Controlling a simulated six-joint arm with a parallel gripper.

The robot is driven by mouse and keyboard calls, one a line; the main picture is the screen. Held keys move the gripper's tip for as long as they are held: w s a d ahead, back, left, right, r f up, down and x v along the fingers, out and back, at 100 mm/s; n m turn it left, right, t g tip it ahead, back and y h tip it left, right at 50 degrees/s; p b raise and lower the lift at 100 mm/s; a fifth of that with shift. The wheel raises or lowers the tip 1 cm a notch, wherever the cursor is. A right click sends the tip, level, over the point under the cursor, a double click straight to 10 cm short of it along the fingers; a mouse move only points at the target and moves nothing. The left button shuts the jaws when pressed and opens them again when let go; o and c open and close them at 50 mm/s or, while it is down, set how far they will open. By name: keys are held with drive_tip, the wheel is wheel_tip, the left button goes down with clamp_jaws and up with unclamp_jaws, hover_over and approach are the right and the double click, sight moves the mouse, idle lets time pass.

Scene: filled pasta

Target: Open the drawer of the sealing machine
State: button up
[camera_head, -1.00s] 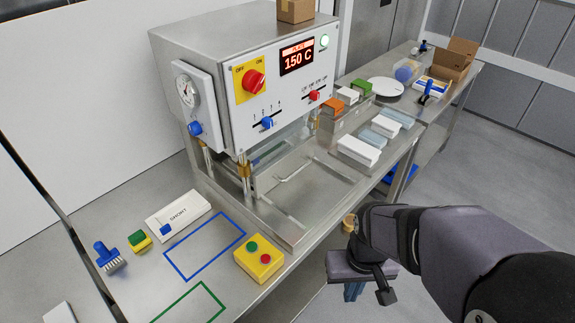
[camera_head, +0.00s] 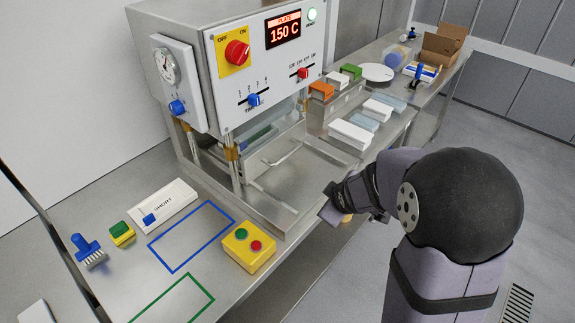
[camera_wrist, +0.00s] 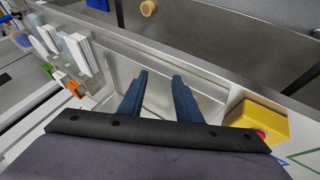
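The sealing machine (camera_head: 215,105) is a steel box with a red knob, sliders and a display reading 150 C. Below its head lies a steel tray-like drawer area (camera_head: 285,185), with a thin bar handle (camera_head: 283,153) lying across it. My gripper (camera_wrist: 158,92) shows two blue fingers standing apart with nothing between them, above bare steel in the wrist view. In the head view its wrist hangs over the front edge of the bench, right of the drawer area, and the fingers are hidden. I cannot see it touching the handle.
A yellow button box (camera_head: 248,248) stands at the bench front; it also shows in the wrist view (camera_wrist: 258,118). White and blue packs (camera_head: 350,134) sit right of the machine. The blue-outlined area is clear.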

sight(289, 156)
drive_tip(key=w+n+t+b, duration=0.1)
drive_tip(key=w, duration=0.2)
drive_tip(key=w+a+f+n+t+y+b, duration=0.1)
drive_tip(key=w+n, duration=0.1)
drive_tip(key=w+a+f+n+t+b, duration=0.1)
drive_tip(key=w+n, duration=0.1)
drive_tip(key=w, duration=0.1)
drive_tip(key=shift+w+f+y, duration=0.15)
drive_tip(key=shift+w+y, duration=0.15)
drive_tip(key=w+a+n+t+y+b, duration=0.1)
drive_tip(key=w+n, duration=0.1)
drive_tip(key=w+a+n+t+y+b, duration=0.1)
drive_tip(key=w+a+n, duration=0.1)
drive_tip(key=n, duration=0.1)
drive_tip(key=w+a+n+t+y+b, duration=0.1)
drive_tip(key=w+n, duration=0.1)
drive_tip(key=shift+w+a+t+y+b, duration=0.35)
drive_tip(key=shift+t+y, duration=0.05)
drive_tip(key=shift+w+a+r+n+t+y, duration=0.3)
drive_tip(key=shift+a+r+n+y, duration=0.15)
drive_tip(key=shift+n, duration=0.45)
drive_tip(key=shift+w+a, duration=0.1)
drive_tip(key=shift+w+a, duration=0.25)
drive_tip(key=shift+w, duration=0.35)
drive_tip(key=shift+p+x, duration=1.1)
drive_tip(key=shift+x, duration=1.75)
drive_tip(key=shift+f, duration=0.15)
clamp_jaws()
